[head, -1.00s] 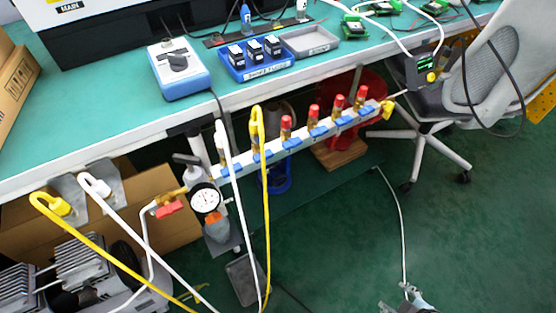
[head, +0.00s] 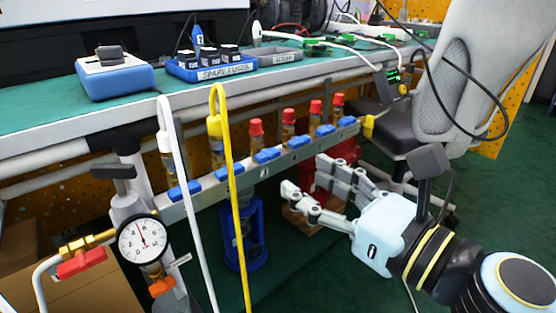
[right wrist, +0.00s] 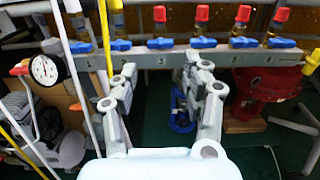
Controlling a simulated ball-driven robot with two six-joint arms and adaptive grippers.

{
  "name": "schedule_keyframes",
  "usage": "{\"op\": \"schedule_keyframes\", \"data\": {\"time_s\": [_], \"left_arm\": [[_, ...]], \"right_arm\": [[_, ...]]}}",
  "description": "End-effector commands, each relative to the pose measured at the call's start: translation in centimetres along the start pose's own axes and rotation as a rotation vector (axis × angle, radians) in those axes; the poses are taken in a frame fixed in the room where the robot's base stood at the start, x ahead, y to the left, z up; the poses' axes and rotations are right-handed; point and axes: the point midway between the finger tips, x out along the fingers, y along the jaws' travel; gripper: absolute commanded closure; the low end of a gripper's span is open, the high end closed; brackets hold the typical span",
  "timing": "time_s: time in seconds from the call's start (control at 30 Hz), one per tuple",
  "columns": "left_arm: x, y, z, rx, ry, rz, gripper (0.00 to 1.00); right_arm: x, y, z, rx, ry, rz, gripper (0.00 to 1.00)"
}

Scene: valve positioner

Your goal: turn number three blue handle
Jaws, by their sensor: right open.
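The white manifold bar (head: 285,164) has a row of blue valve handles, most under red caps. The third blue handle from the left (head: 267,155) lies along the bar; in the right wrist view it (right wrist: 160,43) sits below a red cap, above a mark that looks like 3. My right gripper (head: 308,178) is open and empty, in front of and below the bar, apart from the handle. In the right wrist view, its fingers (right wrist: 158,78) point up toward the bar, with the third handle between and beyond them. My left gripper is not in view.
White (head: 190,200) and yellow (head: 232,190) hoses hang before the bar's left part. A pressure gauge (head: 143,239) stands at its left end. The green bench (head: 150,113) overhangs behind. A chair (head: 460,110) stands right.

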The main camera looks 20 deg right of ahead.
Motion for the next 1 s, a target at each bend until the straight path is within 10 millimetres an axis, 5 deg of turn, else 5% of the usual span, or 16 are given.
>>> {"op": "schedule_keyframes", "data": {"time_s": [0.3, 0.73, 1.0], "left_arm": [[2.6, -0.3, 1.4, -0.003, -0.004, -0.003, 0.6], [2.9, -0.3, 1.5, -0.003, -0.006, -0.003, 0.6], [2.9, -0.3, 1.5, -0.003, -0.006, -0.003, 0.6]], "right_arm": [[5.9, 0.0, 0.0, 0.003, -0.002, -0.001, 0.52], [7.3, 0.0, -0.1, 0.005, 0.001, -0.001, 0.52], [7.3, 0.0, -0.1, 0.005, 0.001, -0.001, 0.85]]}}
